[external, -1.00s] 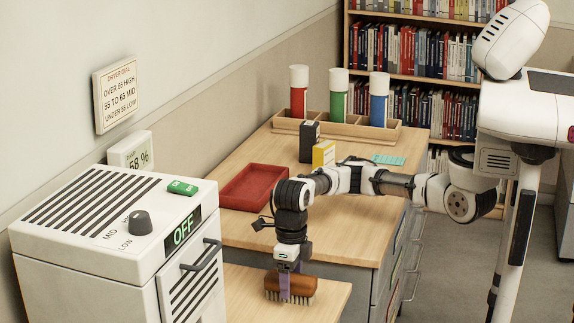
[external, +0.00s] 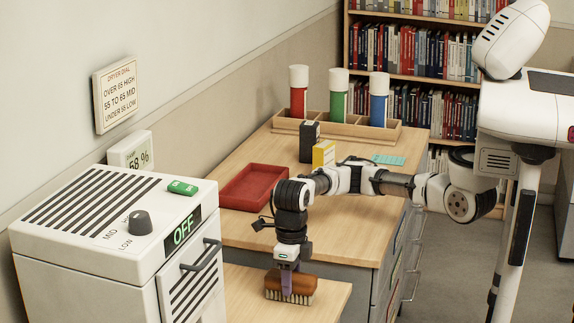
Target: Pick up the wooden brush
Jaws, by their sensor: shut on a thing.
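The wooden brush (external: 302,285) has a brown wooden back and pale bristles pointing down. It is at the lower wooden surface (external: 325,306) in front of the desk. My gripper (external: 286,284) points down over the brush and is shut on its back, left of its middle. A purple-grey finger shows against the brush's near side; the other finger is hidden. I cannot tell whether the bristles touch the surface.
A white dryer cabinet (external: 110,230) with a dial and an OFF display stands at the left. On the desk are a red tray (external: 258,187), black and yellow boxes (external: 323,153), and a wooden rack (external: 350,129) with red, green and blue tubes.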

